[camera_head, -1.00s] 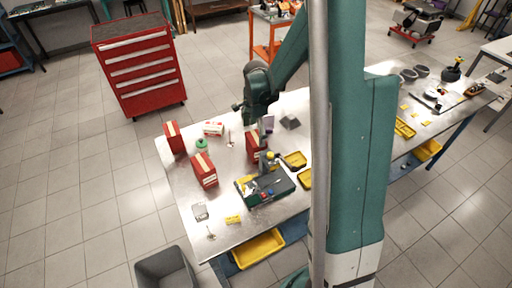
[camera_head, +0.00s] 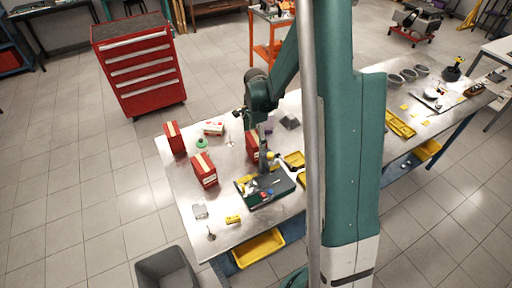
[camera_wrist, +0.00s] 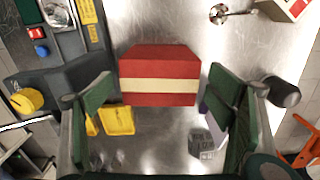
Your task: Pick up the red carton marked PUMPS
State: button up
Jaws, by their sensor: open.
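Three red cartons with cream stripes stand on the metal bench: one at the far left (camera_head: 173,138), one nearer the middle (camera_head: 203,171), and one at the right (camera_head: 252,140), partly hidden by my gripper (camera_head: 264,152). No PUMPS lettering is readable on any of them. In the wrist view a red carton (camera_wrist: 158,68) with a cream band is centred between the fingers of my gripper (camera_wrist: 159,82). The fingers are wide apart, with a gap on both sides of the carton. I cannot tell how far below or ahead of the fingertips it lies.
A dark tray (camera_head: 252,200) with small parts lies in front of the right carton, and yellow bins (camera_head: 295,159) stand to its right.

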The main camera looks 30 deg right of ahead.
jog(key=shift+d+f+p, duration=0.1)
jog(key=shift+f+p, duration=0.3)
jog(key=shift+f, duration=2)
jog(key=c, duration=1.2)
jog(key=shift+r, duration=0.2)
jog(key=shift+r+b, duration=0.5)
jog(key=shift+r, duration=4.3)
